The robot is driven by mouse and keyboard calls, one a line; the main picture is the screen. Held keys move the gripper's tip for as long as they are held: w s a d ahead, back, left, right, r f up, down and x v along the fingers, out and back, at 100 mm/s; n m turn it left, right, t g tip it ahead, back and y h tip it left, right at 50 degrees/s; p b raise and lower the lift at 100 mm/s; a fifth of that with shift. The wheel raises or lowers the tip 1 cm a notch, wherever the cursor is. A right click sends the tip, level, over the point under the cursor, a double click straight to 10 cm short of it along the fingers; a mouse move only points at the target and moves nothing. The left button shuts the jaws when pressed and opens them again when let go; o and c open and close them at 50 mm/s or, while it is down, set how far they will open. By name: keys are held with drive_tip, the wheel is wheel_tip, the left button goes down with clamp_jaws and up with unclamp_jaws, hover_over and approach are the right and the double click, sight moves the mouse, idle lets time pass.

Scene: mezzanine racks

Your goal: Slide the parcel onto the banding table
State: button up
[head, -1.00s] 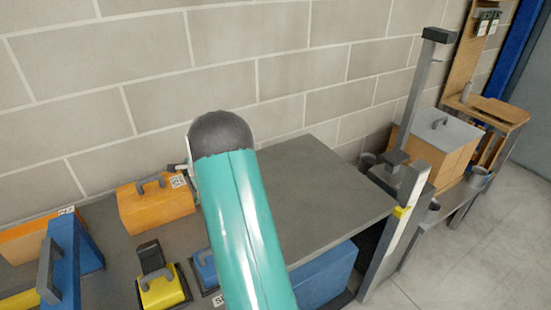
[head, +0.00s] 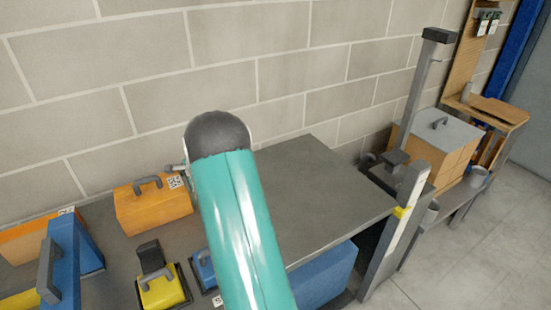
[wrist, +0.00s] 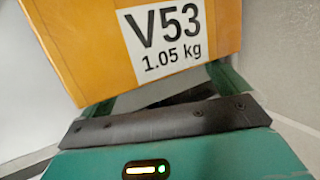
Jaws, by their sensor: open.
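An orange box (head: 150,208) with a grey handle and a white label stands on the grey surface left of my arm in the head view. In the wrist view an orange box face (wrist: 100,45) labelled V53, 1.05 kg fills the top, close in front of my gripper (wrist: 165,97). My gripper is open, with green finger parts at both sides below the box; whether they touch it I cannot tell.
A yellow box (head: 162,292) and blue boxes (head: 85,248) with handles stand at the lower left. A grey post (head: 415,95) and frame stand at the tabletop's right end, with an orange-brown box (head: 428,158) beyond. A block wall closes the back.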

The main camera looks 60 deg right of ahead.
drive_tip(key=shift+w+a, duration=0.4)
drive_tip(key=shift+a, duration=0.45)
idle(0.6)
drive_tip(key=shift+d, duration=0.1)
drive_tip(key=shift+s+d, duration=0.35)
drive_tip(key=shift+d, duration=0.3)
drive_tip(key=shift+s+d, duration=0.35)
drive_tip(key=shift+d, duration=0.3)
wheel_tip(320, 180, up, 13)
idle(0.3)
idle(0.4)
